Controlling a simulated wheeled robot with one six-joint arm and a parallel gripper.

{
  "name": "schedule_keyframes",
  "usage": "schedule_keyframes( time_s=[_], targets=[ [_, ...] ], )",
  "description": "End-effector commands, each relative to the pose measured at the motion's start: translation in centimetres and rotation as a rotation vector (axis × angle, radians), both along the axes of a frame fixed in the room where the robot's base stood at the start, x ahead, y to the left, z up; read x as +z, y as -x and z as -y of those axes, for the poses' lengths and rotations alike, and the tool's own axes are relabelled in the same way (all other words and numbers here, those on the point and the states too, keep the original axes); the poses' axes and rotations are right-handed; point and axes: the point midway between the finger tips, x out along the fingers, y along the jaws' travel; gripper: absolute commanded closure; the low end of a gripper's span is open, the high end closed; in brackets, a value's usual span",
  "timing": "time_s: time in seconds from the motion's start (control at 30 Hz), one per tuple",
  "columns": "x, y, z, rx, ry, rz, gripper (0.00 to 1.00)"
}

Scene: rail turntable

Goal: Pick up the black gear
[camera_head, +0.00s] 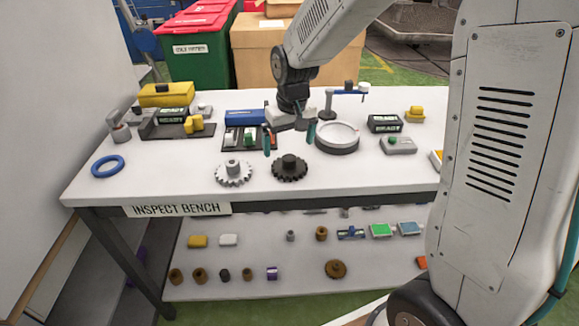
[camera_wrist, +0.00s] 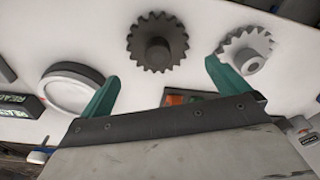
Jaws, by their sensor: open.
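The black gear (camera_head: 290,168) lies flat on the white bench near its front edge, with a round hub on top. In the wrist view the black gear (camera_wrist: 157,42) is at the top middle, beyond the fingertips and roughly between them sideways. My gripper (camera_head: 290,138) hangs above the bench, just behind the black gear in the head view. Its two green fingers are wide apart with nothing between them. My gripper also shows in the wrist view (camera_wrist: 160,80). It is not touching the gear.
A white gear (camera_head: 233,173) lies just left of the black gear. A round white-topped dish (camera_head: 337,138) stands to its right. A dark tray with small parts (camera_head: 246,138) lies behind the gears. A blue ring (camera_head: 108,166) lies far left. The front strip right of the black gear is clear.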

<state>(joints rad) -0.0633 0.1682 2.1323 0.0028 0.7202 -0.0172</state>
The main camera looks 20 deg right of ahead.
Motion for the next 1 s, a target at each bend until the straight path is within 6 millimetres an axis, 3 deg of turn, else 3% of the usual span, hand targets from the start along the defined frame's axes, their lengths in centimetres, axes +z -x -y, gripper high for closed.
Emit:
schedule_keyframes(
  time_s=[0.4,0.7,0.87,0.9,1.0],
  targets=[
    [-5.5,0.1,0.1,0.0,0.001,-0.002,0.0],
    [-5.9,0.0,0.1,0.0,0.001,0.001,0.0],
    [-5.9,0.0,0.1,0.0,0.001,0.001,0.44],
    [-5.8,0.0,0.1,0.0,0.001,0.002,0.49],
    [-5.8,0.0,0.1,0.0,0.001,0.002,0.5]
  ],
)
